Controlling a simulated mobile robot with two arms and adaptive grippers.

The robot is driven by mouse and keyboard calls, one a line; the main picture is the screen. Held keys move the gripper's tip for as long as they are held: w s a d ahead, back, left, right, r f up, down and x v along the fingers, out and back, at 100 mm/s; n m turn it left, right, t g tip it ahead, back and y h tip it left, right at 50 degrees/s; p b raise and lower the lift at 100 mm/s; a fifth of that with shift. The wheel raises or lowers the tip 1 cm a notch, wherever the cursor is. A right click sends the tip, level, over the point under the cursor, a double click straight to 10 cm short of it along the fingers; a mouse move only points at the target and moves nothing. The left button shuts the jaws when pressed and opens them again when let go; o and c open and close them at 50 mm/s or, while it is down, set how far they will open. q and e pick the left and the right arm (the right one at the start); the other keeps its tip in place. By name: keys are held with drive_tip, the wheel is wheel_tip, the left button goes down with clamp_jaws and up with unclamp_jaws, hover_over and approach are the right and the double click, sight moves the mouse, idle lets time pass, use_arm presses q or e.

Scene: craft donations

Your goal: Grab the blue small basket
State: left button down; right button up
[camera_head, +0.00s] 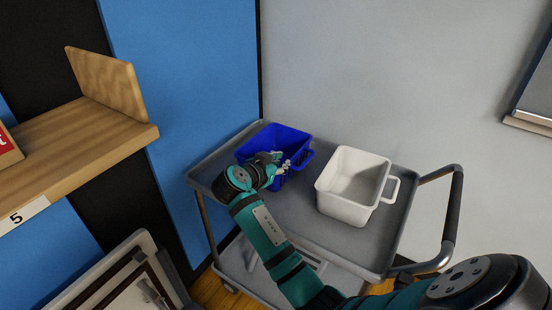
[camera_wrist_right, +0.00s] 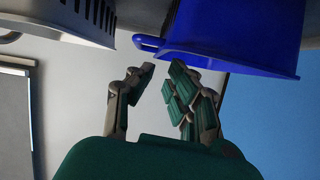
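The blue small basket (camera_head: 268,138) stands on the grey cart's top, toward its back left. My right gripper (camera_head: 284,166) is at the basket's near right side and covers part of it. In the right wrist view, the blue basket (camera_wrist_right: 235,42) is just beyond the fingertips, and its handle (camera_wrist_right: 148,43) juts out to the left. There my right gripper (camera_wrist_right: 164,72) has its fingers apart with nothing between them, a little short of the handle. Whether any finger touches the basket is hard to tell. My left gripper is not in view.
A white basket (camera_head: 345,206) with a side handle stands right of the blue one on the grey cart (camera_head: 295,215). The cart's push handle (camera_head: 455,210) rises at right. A wooden shelf (camera_head: 80,145) is at left. Walls stand close behind the cart.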

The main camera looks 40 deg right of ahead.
sight(293, 157)
drive_tip(key=x, duration=0.4)
drive_tip(key=p+x, duration=0.1)
drive_tip(key=x, duration=0.4)
drive_tip(key=shift+w+d+f, duration=0.1)
drive_tip(key=shift+w+f, duration=0.05)
drive_tip(key=shift+f, duration=0.15)
drive_tip(key=shift+c, duration=0.2)
clamp_jaws()
